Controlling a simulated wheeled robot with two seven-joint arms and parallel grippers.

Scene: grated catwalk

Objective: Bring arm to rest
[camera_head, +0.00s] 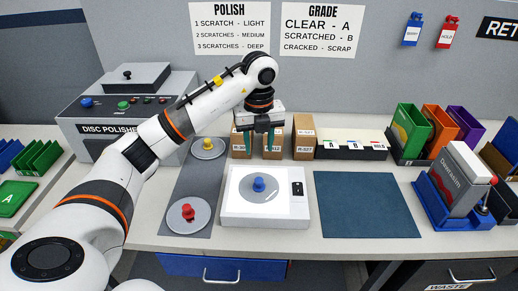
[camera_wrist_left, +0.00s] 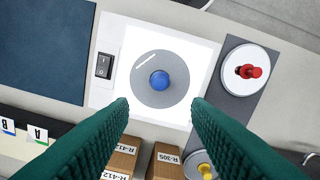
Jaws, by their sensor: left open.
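My left arm comes in from the left in the head view. Its left gripper (camera_head: 258,141) is open and empty, pointing down above the back of the white light box (camera_head: 264,216). Its two green fingers frame the view in the left wrist view (camera_wrist_left: 160,108), with nothing between them. My right gripper is not in view.
A grey mat (camera_head: 184,183) holds discs with a red knob (camera_head: 187,212) and a yellow knob (camera_head: 208,146). Cardboard boxes (camera_head: 304,137) stand behind the light box. The disc polisher (camera_head: 122,138) is at left. The blue mat (camera_head: 370,204) is bare. A blue holder (camera_head: 450,208) stands at right.

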